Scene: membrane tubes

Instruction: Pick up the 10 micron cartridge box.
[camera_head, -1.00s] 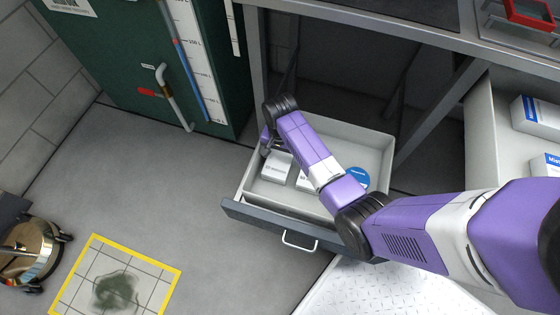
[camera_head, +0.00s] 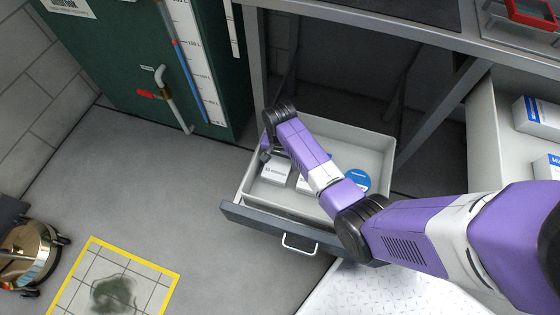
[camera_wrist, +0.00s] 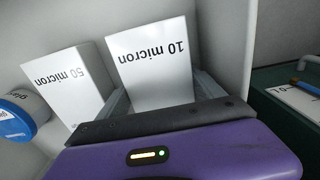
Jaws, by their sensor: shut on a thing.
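The 10 micron cartridge box (camera_wrist: 152,68) is white, with its label upside down in the wrist view. My gripper (camera_wrist: 160,98) is shut on it, with a grey finger on each side of the box. In the head view a white box (camera_head: 276,171) shows at the left of the open drawer (camera_head: 322,226), below the end of my arm. My fingers are mostly hidden there. I cannot tell whether the held box is clear of the drawer floor.
A white 50 micron box (camera_wrist: 66,84) stands close to the left of the held box in the wrist view. A blue-lidded round container (camera_head: 357,180) is farther right in the drawer. The drawer walls stand close around. A second open drawer with boxes (camera_head: 536,118) is at the right.

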